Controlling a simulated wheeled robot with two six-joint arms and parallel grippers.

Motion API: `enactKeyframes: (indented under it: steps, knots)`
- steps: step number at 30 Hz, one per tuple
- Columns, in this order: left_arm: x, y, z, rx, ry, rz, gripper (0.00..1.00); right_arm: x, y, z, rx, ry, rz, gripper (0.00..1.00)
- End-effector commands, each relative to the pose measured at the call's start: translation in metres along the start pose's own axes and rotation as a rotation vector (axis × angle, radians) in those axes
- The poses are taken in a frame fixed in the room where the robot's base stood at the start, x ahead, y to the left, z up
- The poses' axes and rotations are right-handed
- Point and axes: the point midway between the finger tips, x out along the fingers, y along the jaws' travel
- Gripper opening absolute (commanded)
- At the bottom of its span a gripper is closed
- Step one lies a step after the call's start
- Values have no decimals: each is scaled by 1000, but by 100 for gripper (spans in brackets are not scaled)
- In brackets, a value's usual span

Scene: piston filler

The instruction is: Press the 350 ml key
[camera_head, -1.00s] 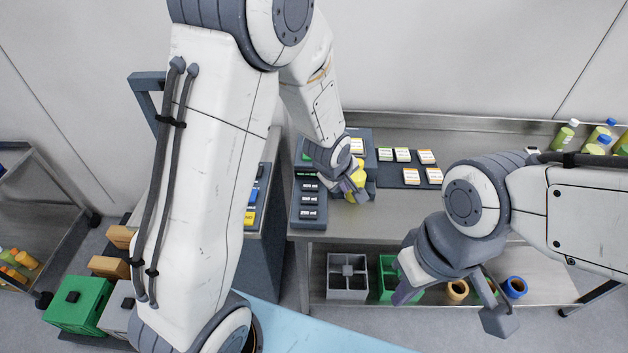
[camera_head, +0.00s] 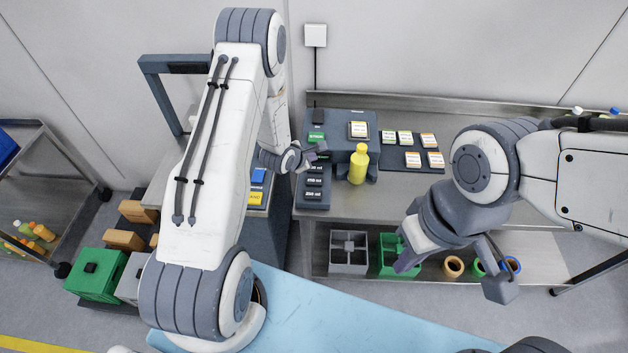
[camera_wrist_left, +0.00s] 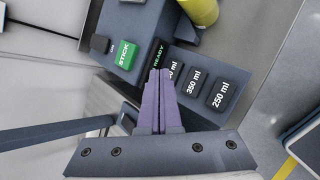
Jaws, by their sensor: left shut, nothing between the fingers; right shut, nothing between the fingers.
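The 350 ml key (camera_head: 313,182) is the middle dark key in the column on the filler's panel. In the left wrist view, the 350 ml key (camera_wrist_left: 193,84) lies between the 250 ml key (camera_wrist_left: 220,97) and a key (camera_wrist_left: 173,70) partly hidden by my fingers. My left gripper (camera_head: 318,150) is shut and empty near the top of the key column. In the left wrist view its purple fingertips (camera_wrist_left: 160,73) overlap the panel beside the READY display (camera_wrist_left: 158,53); contact cannot be told. My right gripper (camera_head: 408,262) is shut and empty in front of the bench.
A yellow bottle (camera_head: 358,165) stands at the filler, right of the keys. A green STICK key (camera_wrist_left: 125,55) lies beyond the display. Several label cards (camera_head: 412,159) lie on the bench to the right. Crates (camera_head: 348,252) stand on the lower shelf.

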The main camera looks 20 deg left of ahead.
Motion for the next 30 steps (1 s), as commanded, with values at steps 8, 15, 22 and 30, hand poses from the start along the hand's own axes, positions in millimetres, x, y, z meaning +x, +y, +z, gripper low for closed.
enactKeyframes:
  steps: [8, 15, 22, 30]
  knots:
    - [18, -14, -13, 1, 0, -1, 0, 22, 2, 1, -2, 0, 0, 0]
    - [43, -32, -32, 1, 1, -2, 0, 50, 4, 3, 1, 0, 0, 0]
    - [59, -43, -43, 2, 1, -1, 0, 68, 5, 4, 4, 0, 0, 0]
    - [60, -44, -44, 2, 0, 0, 0, 68, 5, 4, 5, 0, 0, 0]
